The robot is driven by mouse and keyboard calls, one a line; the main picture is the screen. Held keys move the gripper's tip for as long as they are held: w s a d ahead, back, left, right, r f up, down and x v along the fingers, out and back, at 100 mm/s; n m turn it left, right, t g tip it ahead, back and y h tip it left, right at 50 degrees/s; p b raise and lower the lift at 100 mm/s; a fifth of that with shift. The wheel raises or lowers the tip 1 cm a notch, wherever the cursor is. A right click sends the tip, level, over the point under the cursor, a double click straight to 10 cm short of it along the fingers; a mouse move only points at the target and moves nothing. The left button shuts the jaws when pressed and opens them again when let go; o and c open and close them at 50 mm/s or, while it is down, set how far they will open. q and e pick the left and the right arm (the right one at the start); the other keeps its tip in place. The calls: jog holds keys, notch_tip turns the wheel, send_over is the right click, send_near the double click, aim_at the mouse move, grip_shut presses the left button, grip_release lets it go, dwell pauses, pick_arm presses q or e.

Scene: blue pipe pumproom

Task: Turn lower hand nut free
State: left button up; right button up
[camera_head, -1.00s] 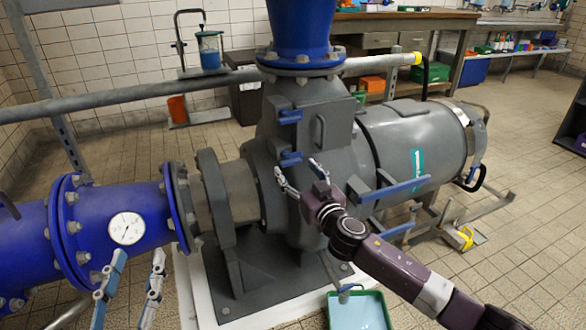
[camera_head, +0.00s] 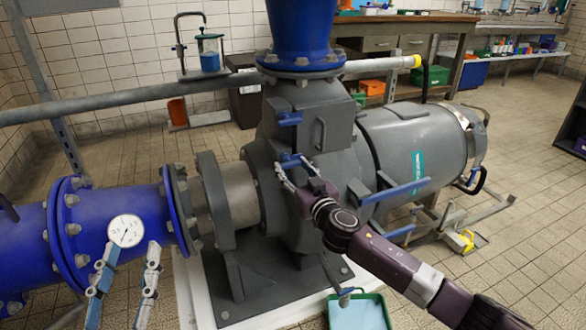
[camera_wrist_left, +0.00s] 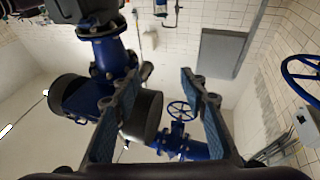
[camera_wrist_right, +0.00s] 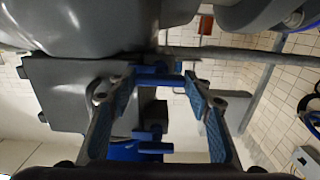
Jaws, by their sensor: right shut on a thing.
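The lower hand nut (camera_head: 289,159) is a blue bar on the front of the grey pump housing. It also shows in the right wrist view (camera_wrist_right: 157,78), between the fingertips. The upper hand nut (camera_head: 290,118) is a similar blue bar above it, seen in the right wrist view (camera_wrist_right: 154,146) as well. My right gripper (camera_head: 292,169) is at the lower hand nut, shut on it; the fingers cover part of the bar. My left gripper (camera_head: 132,250) is open and empty in front of the blue pipe. Its spread fingers show in the left wrist view (camera_wrist_left: 160,85).
The grey pump housing (camera_head: 345,120) has a handled cover above the right gripper. Blue-handled bars (camera_head: 398,190) stick out right of my right arm. A green tray (camera_head: 358,312) lies below it. The blue pipe with a gauge (camera_head: 126,230) is behind the left gripper.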

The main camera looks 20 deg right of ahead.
pick_arm(q)
jog(key=shift+f, duration=0.1)
pick_arm(e)
jog(key=n+p, duration=0.2)
jog(key=n, duration=0.2)
pick_arm(q)
notch_tip(320, 180, down, 15)
jog(key=s+a+g+y+p, duration=0.1)
jog(key=s+a+g+y, duration=0.15)
jog(key=g, duration=0.55)
pick_arm(e)
jog(key=n, duration=0.4)
jog(key=n+p, duration=0.1)
jog(key=n, duration=0.2)
jog(key=shift+n, duration=0.3)
jog(key=n+p, duration=0.1)
jog(key=n, duration=0.4)
jog(key=shift+p, duration=0.35)
pick_arm(q)
jog(key=s+a+f+g+y, duration=0.2)
jog(key=s+a+f+g, duration=0.2)
jog(key=s+f+g, duration=0.3)
jog(key=shift+s+a+f+n+g, duration=0.35)
jog(key=shift+s+f, duration=1.15)
jog(key=shift+s, duration=1.1)
pick_arm(e)
jog(key=shift+n, duration=0.8)
jog(key=shift+f, duration=0.1)
jog(key=o, duration=1.2)
jog(key=shift+c, duration=0.2)
